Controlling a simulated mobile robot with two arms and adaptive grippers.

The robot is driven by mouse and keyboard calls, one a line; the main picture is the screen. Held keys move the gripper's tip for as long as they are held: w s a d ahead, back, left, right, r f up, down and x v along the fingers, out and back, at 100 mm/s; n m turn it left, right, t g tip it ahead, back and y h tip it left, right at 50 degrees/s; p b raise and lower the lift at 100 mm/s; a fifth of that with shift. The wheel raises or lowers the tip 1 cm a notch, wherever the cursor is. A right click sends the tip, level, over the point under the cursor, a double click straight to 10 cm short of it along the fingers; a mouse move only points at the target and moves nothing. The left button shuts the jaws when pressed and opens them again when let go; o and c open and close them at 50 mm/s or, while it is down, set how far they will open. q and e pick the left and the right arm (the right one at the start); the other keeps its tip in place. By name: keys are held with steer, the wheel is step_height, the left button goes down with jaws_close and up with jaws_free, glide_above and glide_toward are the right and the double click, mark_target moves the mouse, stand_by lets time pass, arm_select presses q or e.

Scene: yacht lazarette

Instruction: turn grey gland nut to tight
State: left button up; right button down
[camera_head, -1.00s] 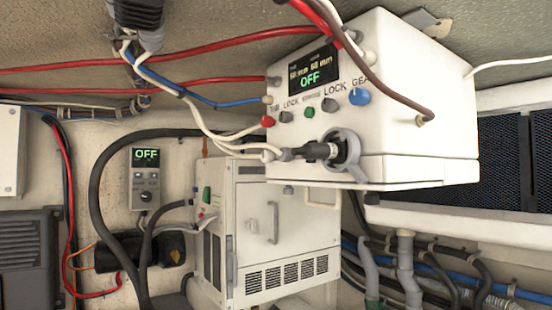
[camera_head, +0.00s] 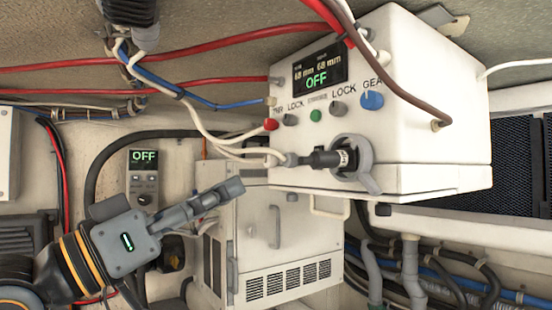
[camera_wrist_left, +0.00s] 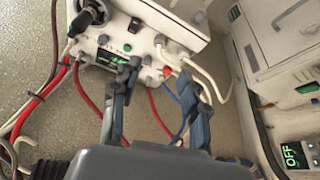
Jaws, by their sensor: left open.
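The white control box (camera_head: 430,85) hangs at upper right. A small grey fitting (camera_head: 276,80) is on its left edge, where a red cable enters. A larger grey ring (camera_head: 357,155) with a lever surrounds the black plug (camera_head: 326,158) low on the front. I cannot tell for certain which is the task's gland nut. My left gripper (camera_head: 229,192) is below and left of the box, apart from it. In the left wrist view its fingers (camera_wrist_left: 160,85) are spread with nothing between them, and the left finger partly covers the box's edge.
Red, blue and white cables (camera_head: 200,136) run left of the box, above my gripper. A white cabinet (camera_head: 290,245) stands below. A small OFF panel (camera_head: 144,178) is on the wall behind my arm.

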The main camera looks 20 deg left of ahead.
mark_target(286, 161)
arm_select(q)
steer(key=p+x, duration=0.4)
steer(key=x, duration=0.6)
steer(key=shift+s+d+r, duration=0.1)
steer(key=shift+w+d+r, duration=0.1)
steer(key=shift+w+d, duration=0.15)
steer(key=shift+w, duration=0.2)
jaws_close()
